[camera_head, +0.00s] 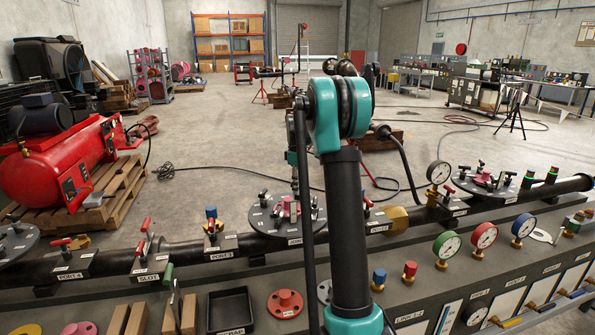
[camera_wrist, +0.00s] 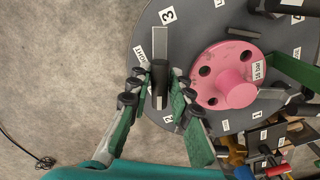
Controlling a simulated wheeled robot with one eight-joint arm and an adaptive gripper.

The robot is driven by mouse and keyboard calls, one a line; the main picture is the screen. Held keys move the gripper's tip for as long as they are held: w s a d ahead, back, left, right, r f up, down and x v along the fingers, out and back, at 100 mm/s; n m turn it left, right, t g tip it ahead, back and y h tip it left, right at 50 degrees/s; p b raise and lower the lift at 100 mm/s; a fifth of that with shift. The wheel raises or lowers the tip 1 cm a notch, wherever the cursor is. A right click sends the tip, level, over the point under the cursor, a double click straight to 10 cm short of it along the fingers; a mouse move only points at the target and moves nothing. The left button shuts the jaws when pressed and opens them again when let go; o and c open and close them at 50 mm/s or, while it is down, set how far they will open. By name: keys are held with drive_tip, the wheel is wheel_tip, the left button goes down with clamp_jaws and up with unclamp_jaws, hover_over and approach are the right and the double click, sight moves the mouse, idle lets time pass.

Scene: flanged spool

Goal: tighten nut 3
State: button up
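The flange plate of the spool (camera_wrist: 140,45) is a dark grey disc in the wrist view, with a white "3" label (camera_wrist: 167,15) near its rim. Nut 3 (camera_wrist: 160,85) has a dark, upright-looking handle with a grey bar beyond it. My gripper (camera_wrist: 160,72) has its two green-padded fingers on either side of this handle. The fingertips are close to it, but contact is not clear. A pink disc with a round hub (camera_wrist: 239,95) sits at the plate's middle. In the head view, the plate (camera_head: 258,222) is partly hidden behind my arm.
Other dark clamp handles stand around the plate, one at the right (camera_wrist: 305,110). Small coloured valves (camera_wrist: 268,165) lie below right in the wrist view. The black pipe (camera_head: 185,253), a black tray (camera_head: 230,310) and several gauges (camera_head: 447,245) crowd the bench. Bare floor lies left of the plate.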

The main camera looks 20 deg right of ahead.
drive_tip(key=m, duration=1.9)
drive_tip(key=shift+m, duration=0.4)
drive_tip(key=shift+n, duration=1.2)
drive_tip(key=shift+r, duration=0.35)
wheel_tip(320, 180, up, 6)
drive_tip(key=shift+r, duration=0.15)
